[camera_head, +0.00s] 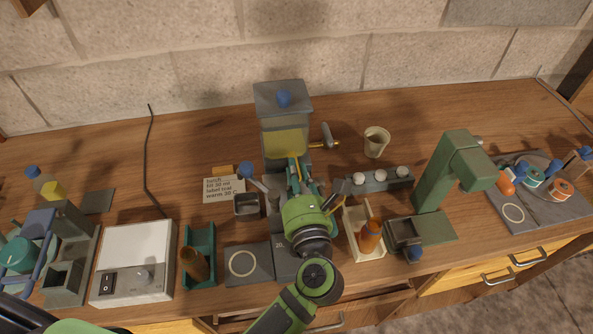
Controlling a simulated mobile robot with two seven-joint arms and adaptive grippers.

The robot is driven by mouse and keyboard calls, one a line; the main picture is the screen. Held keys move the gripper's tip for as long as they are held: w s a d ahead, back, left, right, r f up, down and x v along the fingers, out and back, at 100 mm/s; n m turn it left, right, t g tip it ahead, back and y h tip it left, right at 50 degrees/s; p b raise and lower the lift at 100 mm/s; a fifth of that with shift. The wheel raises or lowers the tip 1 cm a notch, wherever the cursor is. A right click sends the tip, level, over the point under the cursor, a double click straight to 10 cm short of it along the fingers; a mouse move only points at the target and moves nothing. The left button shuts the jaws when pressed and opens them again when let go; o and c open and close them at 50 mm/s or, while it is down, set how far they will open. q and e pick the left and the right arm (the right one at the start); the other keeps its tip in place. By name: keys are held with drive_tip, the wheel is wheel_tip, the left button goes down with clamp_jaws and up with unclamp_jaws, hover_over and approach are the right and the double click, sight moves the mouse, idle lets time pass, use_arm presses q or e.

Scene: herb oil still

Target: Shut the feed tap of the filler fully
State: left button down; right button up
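The filler (284,112) is a grey box with a blue knob on its lid and a yellow-filled window in front, standing at the back middle of the bench. Its feed tap (326,139) sticks out on the right side, with a brass stem and a grey lever that looks roughly upright. My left gripper (293,168) is in front of the filler, below and left of the tap, apart from the lever. It hides the filler's lower front and spout. Its fingers are small and overlap the background, so their opening is unclear. My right gripper is not in view.
A beige cup (376,141) stands right of the tap. A grey rack with white caps (381,180) and a green press (447,175) are further right. A white hotplate (134,260) is front left.

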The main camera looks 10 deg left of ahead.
use_arm(q)
drive_tip(key=shift+a+r+m+h+p, duration=0.1)
drive_tip(key=shift+r+m+h+p, duration=0.1)
drive_tip(key=shift+m+h+p, duration=0.3)
drive_tip(key=shift+t+h, duration=0.4)
drive_tip(key=shift+h, duration=0.3)
drive_tip(key=c, duration=1.2)
unclamp_jaws()
drive_tip(key=shift+f, duration=0.1)
